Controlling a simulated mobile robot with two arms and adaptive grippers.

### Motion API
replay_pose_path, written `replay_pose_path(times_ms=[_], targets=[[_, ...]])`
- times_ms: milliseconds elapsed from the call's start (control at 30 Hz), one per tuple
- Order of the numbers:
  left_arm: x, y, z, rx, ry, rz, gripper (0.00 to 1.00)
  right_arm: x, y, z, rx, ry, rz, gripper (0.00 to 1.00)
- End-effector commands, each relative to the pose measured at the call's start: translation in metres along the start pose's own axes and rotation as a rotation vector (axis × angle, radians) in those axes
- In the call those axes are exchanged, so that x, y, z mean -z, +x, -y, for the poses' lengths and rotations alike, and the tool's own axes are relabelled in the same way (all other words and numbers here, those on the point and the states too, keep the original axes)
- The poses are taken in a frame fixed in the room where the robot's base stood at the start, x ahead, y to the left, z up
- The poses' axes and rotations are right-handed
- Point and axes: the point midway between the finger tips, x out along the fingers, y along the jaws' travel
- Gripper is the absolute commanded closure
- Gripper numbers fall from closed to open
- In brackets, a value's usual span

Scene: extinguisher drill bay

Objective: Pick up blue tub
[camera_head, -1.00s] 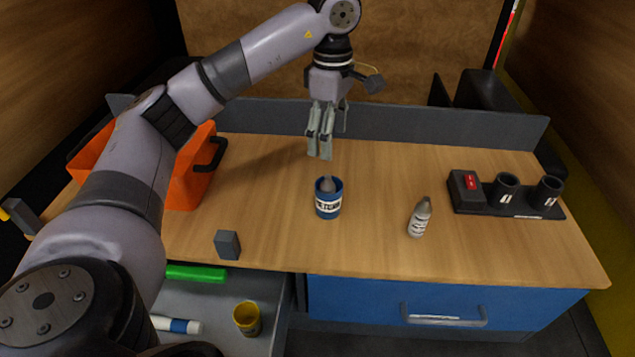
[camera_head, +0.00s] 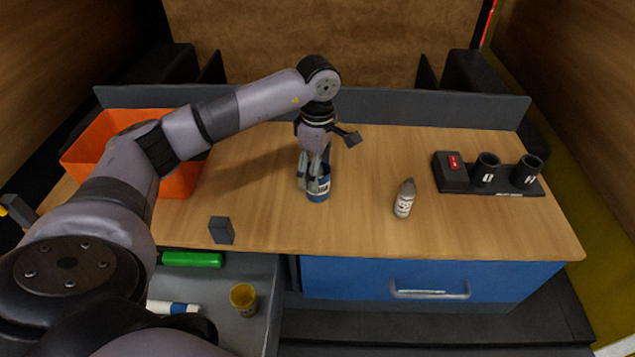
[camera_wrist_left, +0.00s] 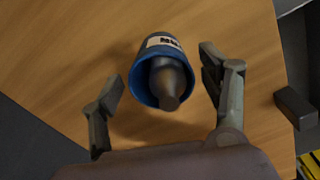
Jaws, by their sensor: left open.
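The blue tub (camera_head: 318,193) stands upright on the wooden bench top near the middle, with a white label on its side. In the left wrist view the tub (camera_wrist_left: 138,88) shows from above, with a grey bottle-like thing (camera_wrist_left: 168,82) inside it, its narrow end toward the camera. My left gripper (camera_head: 314,184) is at the tub, pointing down, and partly hides it in the head view. In the left wrist view its open fingers (camera_wrist_left: 158,98) lie on either side of the tub, with a gap at the right finger. My right gripper is not in view.
A grey-white bottle (camera_head: 404,200) stands right of the tub. A black holder (camera_head: 488,179) with two cups is farther right. A grey block (camera_head: 221,230) is front left, an orange bin (camera_head: 180,181) at left. An open drawer below holds a yellow cup (camera_head: 243,298).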

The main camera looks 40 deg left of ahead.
Motion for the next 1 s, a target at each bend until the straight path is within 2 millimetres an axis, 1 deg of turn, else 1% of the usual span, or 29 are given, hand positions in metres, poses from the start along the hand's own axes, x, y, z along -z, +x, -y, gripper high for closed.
replay_pose_path(times_ms=[33,100,233,333,500,567,1000], targets=[[0.000,0.004,0.002,0.007,0.000,-0.002,0.31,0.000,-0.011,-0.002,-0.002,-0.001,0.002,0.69],[0.000,0.015,0.003,0.006,0.000,-0.001,0.31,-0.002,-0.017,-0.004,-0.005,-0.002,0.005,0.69],[0.000,0.032,0.002,0.003,-0.001,0.000,0.31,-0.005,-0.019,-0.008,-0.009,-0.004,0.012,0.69],[0.000,0.037,0.002,0.001,-0.001,-0.001,0.31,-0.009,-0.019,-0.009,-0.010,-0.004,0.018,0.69],[0.000,0.037,0.001,0.000,-0.001,-0.001,0.31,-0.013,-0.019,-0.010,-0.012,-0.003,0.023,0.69],[0.000,0.037,0.001,0.000,0.000,0.000,0.34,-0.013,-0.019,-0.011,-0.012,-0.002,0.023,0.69],[0.000,0.037,0.001,0.000,-0.001,0.000,0.63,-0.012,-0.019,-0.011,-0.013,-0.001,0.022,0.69]])
